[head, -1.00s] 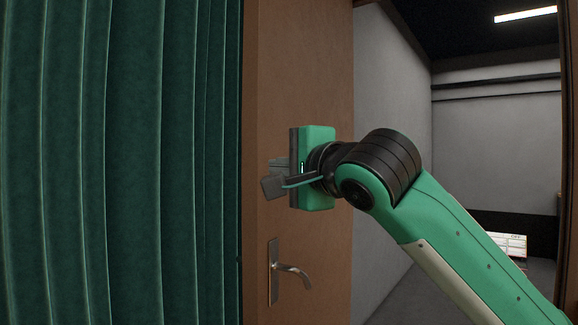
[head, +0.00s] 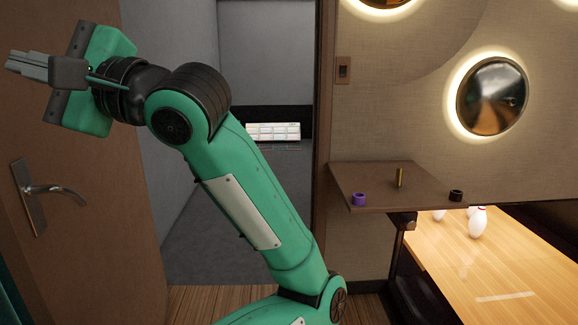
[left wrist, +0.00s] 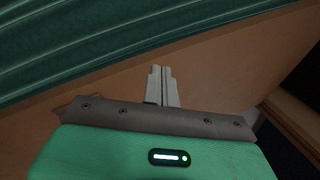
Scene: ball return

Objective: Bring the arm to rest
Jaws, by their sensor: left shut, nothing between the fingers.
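My left arm, green with black joints, rises from the bottom middle of the head view to the upper left. Its gripper (head: 14,62) is shut and empty, with its grey fingers pointing left. It is in front of the brown door (head: 75,160), above the silver door handle (head: 38,190). The left wrist view shows the closed fingers (left wrist: 161,72) with nothing between them, against the brown door and a green curtain (left wrist: 110,35). My right gripper is in neither view.
An open doorway shows a grey room with a white panel (head: 272,131). Right of it, a brown shelf (head: 380,178) holds a purple ring (head: 359,199), a black ring (head: 456,195) and a yellow upright piece (head: 400,177). A wooden lane (head: 490,265) with white pins (head: 478,222) lies at right.

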